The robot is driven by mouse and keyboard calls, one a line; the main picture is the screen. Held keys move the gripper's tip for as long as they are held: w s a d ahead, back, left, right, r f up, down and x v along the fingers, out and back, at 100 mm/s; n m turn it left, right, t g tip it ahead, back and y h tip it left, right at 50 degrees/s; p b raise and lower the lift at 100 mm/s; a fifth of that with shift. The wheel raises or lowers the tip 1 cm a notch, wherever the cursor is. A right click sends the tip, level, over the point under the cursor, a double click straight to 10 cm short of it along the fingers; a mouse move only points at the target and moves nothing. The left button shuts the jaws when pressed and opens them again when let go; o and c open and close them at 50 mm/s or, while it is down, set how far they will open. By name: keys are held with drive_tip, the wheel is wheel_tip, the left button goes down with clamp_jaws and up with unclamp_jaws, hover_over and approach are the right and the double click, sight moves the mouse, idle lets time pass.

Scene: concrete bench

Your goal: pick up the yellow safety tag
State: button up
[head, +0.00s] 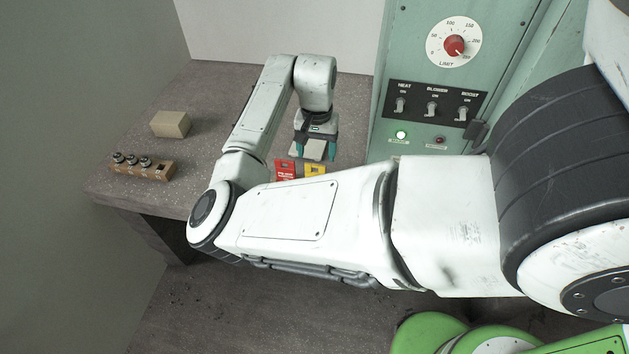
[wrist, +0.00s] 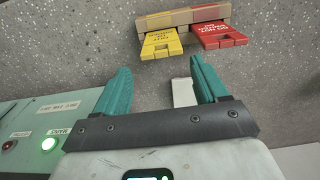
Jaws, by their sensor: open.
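The yellow safety tag (wrist: 162,43) has dark lettering and stands out from a tan holder (wrist: 183,17) on the bench. A red tag (wrist: 220,36) sits beside it in the same holder, to its right in the wrist view. In the head view the yellow tag (head: 315,170) is right of the red tag (head: 285,170), partly hidden by my arm. My gripper (wrist: 161,68) has teal fingers spread apart, with nothing held. The yellow tag lies just beyond the fingertips, roughly in line with the gap. In the head view my gripper (head: 314,154) is just behind the tags.
A pale flat piece (wrist: 184,92) shows between the fingers, near the right one. A green control cabinet (head: 430,85) with dial and switches stands right of the gripper. A tan block (head: 171,124) and a wooden rack with metal parts (head: 142,168) are at left on the bench.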

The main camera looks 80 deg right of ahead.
sight(309, 172)
wheel_tip(309, 172, down, 11)
drive_tip(key=shift+w+a+r+p, duration=0.15)
drive_tip(key=shift+r+p, duration=0.05)
drive_tip(key=shift+p, duration=0.1)
idle(0.4)
drive_tip(key=c, duration=0.8)
